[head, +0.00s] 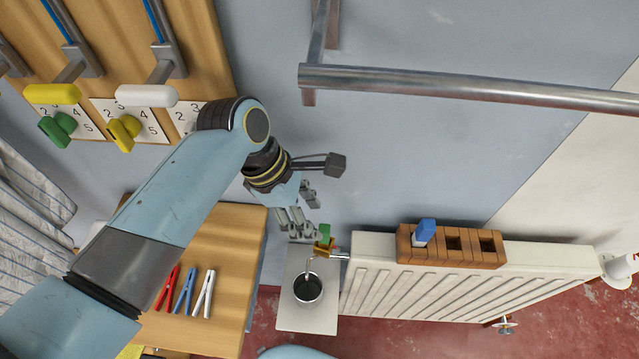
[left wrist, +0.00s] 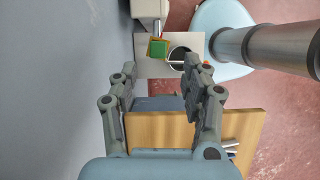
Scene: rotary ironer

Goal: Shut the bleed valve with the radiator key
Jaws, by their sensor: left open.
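A brass bleed valve (head: 326,250) sits at the left end of the white radiator (head: 440,291). A small green piece (head: 324,232) stands on it; I cannot tell whether this is a key or part of the valve. In the left wrist view the green piece (left wrist: 158,48) shows from above as a square. A blue-topped piece, possibly a key (head: 425,232), stands in the left slot of a wooden holder (head: 403,246) on the radiator. My left gripper (head: 304,208) is open and empty, just above and left of the green piece. The left wrist view shows its spread fingers (left wrist: 168,88). My right gripper is out of view.
A dark-mouthed cup (head: 308,289) stands on a pale shelf (head: 307,323) below the valve, under a thin curved spout. Red, blue and white pegs (head: 184,291) lie on the wooden table (head: 225,245). A metal rail (head: 460,86) crosses above the radiator.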

